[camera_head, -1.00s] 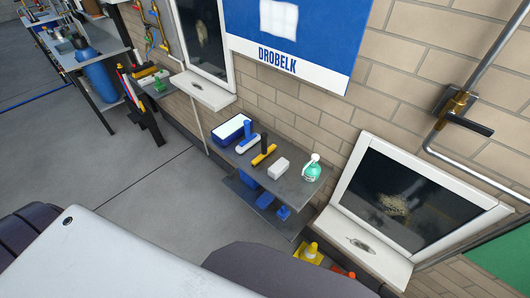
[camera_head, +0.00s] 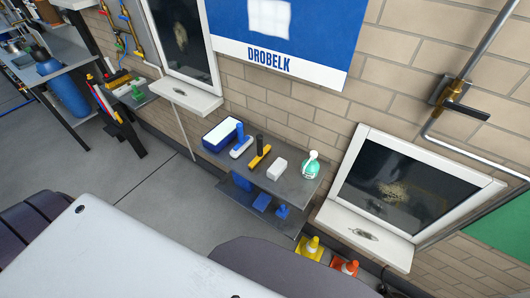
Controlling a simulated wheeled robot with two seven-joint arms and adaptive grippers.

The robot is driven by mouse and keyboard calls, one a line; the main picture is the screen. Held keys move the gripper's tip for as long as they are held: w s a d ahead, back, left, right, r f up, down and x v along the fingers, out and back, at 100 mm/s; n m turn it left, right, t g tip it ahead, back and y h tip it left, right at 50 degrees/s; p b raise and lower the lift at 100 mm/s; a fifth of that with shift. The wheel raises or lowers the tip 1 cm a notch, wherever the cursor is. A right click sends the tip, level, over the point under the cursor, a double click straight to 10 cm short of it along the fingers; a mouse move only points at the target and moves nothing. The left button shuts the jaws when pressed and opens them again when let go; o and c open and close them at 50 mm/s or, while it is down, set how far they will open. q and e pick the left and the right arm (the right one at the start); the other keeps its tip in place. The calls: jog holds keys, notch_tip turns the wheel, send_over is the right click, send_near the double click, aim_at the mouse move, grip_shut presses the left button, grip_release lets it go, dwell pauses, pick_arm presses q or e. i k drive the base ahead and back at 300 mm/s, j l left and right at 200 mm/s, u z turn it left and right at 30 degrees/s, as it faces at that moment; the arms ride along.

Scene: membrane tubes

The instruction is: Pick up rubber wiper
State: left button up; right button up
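A tool with a black handle and a yellow head (camera_head: 257,158), which looks like the rubber wiper, stands on the top of a grey two-level shelf (camera_head: 296,187) against the brick wall. Its handle points up. Beside it on the left is a blue-handled tool with a white base (camera_head: 240,147). A white block (camera_head: 277,169) lies to its right. Neither of my grippers is in view, so I cannot see their state.
A blue tray (camera_head: 222,133) and green spray bottle (camera_head: 311,165) share the shelf top; blue items sit below. A white-framed window (camera_head: 414,195) flanks the shelf. Grey floor (camera_head: 150,195) is clear at left.

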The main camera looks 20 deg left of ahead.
aim_at(262, 152)
jog(key=j+z, duration=0.25)
jog(key=k+j+z, duration=0.15)
jog(key=j+z, duration=0.15)
jog(key=k+j+z, duration=0.1)
jog(key=j+z, duration=0.15)
jog(key=j, duration=0.15)
